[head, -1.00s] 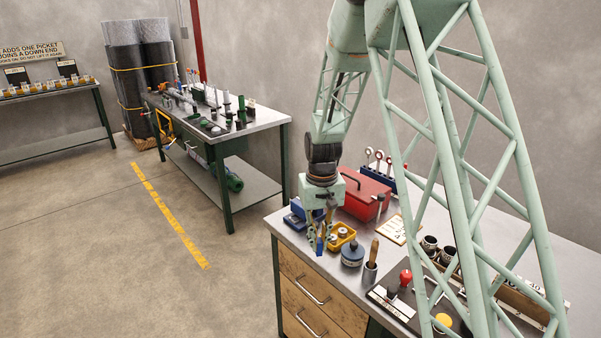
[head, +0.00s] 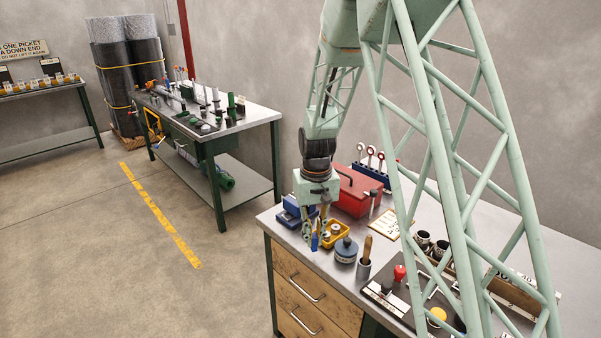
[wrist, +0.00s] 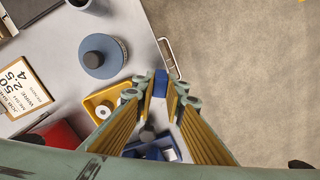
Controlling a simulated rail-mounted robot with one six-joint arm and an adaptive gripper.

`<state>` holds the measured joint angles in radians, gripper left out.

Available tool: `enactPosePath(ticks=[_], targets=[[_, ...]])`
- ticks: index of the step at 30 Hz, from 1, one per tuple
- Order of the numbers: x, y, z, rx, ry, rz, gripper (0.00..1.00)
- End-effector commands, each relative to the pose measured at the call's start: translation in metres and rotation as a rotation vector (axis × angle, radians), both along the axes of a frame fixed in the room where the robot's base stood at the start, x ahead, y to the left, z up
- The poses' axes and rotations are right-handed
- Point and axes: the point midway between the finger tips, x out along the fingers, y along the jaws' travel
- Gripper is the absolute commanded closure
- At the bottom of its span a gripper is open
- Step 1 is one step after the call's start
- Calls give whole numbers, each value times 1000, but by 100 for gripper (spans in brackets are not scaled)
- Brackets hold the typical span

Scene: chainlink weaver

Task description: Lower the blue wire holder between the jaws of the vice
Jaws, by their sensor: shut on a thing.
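My gripper (head: 316,231) points down above the front edge of the near bench, shut on the blue wire holder (head: 314,242). In the wrist view the holder (wrist: 160,83) is a small blue block between the fingertips (wrist: 159,98). A blue vice (head: 291,213) stands on the bench, just left of and behind my gripper in the head view. In the wrist view it lies partly hidden behind the fingers at the bottom (wrist: 150,152). The holder is apart from the vice, not between its jaws. The jaw gap is not clearly visible.
A yellow tray (wrist: 89,103) with rolls sits close beside my gripper. A dark blue round tin (head: 346,250), a cup with a wooden-handled tool (head: 363,268) and a red toolbox (head: 355,196) stand nearby. Open floor lies beyond the bench edge.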

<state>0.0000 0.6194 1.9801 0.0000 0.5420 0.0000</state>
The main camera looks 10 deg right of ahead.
Motion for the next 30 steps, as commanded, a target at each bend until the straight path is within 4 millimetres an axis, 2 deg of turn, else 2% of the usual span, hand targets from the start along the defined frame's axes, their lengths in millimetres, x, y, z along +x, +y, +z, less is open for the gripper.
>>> enactPosePath(ticks=[8,14,30], targets=[[3,0,2,0,0,6,98],[18,0,10,0,-1,33,98],[98,0,50,0,-1,206,98]])
